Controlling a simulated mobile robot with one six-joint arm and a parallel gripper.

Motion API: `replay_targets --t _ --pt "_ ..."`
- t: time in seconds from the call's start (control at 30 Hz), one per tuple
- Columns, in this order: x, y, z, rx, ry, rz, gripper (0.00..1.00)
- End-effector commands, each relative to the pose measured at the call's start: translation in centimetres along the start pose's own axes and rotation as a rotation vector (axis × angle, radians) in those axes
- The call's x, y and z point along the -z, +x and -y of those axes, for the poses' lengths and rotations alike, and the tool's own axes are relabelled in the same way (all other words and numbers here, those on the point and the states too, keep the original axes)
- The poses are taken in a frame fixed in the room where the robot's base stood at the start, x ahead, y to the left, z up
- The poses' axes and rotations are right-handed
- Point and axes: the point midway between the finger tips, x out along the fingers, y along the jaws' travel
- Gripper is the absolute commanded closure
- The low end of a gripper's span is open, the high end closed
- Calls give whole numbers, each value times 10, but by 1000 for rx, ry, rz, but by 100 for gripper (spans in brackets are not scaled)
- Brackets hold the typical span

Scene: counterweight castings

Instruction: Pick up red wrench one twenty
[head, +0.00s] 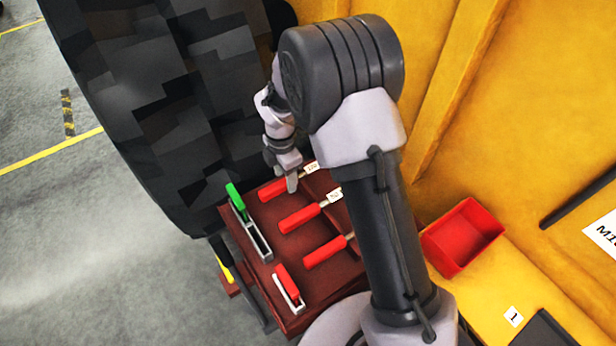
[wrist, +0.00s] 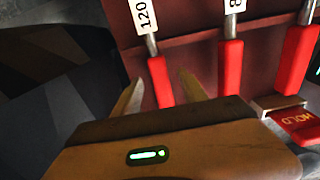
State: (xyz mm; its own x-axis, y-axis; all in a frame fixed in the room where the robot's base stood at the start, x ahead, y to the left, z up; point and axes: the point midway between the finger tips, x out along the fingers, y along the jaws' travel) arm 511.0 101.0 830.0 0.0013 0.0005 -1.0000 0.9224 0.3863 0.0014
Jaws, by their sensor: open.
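The red wrench one twenty has a red handle (wrist: 160,82) and a white tag reading 120 (wrist: 146,15). In the head view its handle (head: 272,191) is the farthest of three red handles on the dark red tool board (head: 268,225). My gripper (head: 292,184) is open at this wrench. In the wrist view the two fingers of my gripper (wrist: 160,92) stand on either side of its handle, with nothing gripped. I cannot tell how far the fingertips are above the board.
Two other red-handled wrenches (head: 300,219) (head: 327,251) lie alongside. A green-handled tool (head: 236,200) and a red-handled one (head: 287,283) sit at the board's left. A red bin (head: 463,237) is at right.

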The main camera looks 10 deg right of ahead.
Motion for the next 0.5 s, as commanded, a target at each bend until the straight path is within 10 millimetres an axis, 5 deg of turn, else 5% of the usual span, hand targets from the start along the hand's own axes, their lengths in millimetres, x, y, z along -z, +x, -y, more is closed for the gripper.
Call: replay_targets --t 0.1,0.3,0.5 --pt "0 28 1 2 0 -1 50" --pt "0 25 0 0 0 0 50" --pt "0 25 0 1 0 0 89"
